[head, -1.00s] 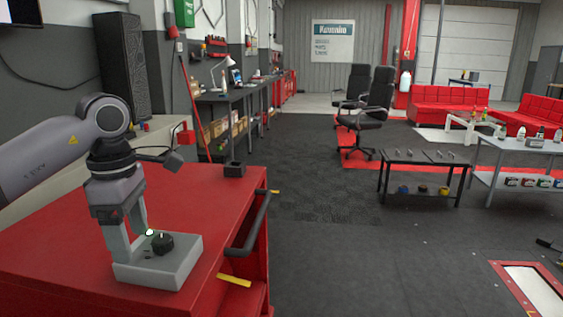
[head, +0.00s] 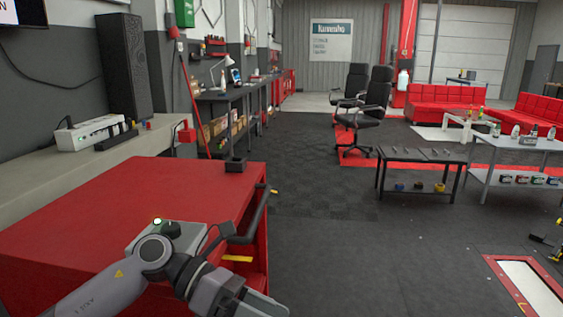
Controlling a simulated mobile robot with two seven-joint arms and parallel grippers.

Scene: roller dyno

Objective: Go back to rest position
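My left arm comes in from the bottom left. My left gripper (head: 262,304) hangs low at the bottom of the head view, in front of the red cabinet's right edge. Its fingertips are near the frame's bottom edge, and I cannot tell whether they are apart; I see nothing held. My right gripper is not in view.
A black handle (head: 250,222) sticks out from the cabinet's right side. A small dark block (head: 235,165) stands on its far corner. Dark floor to the right is open, up to a low black table (head: 421,156).

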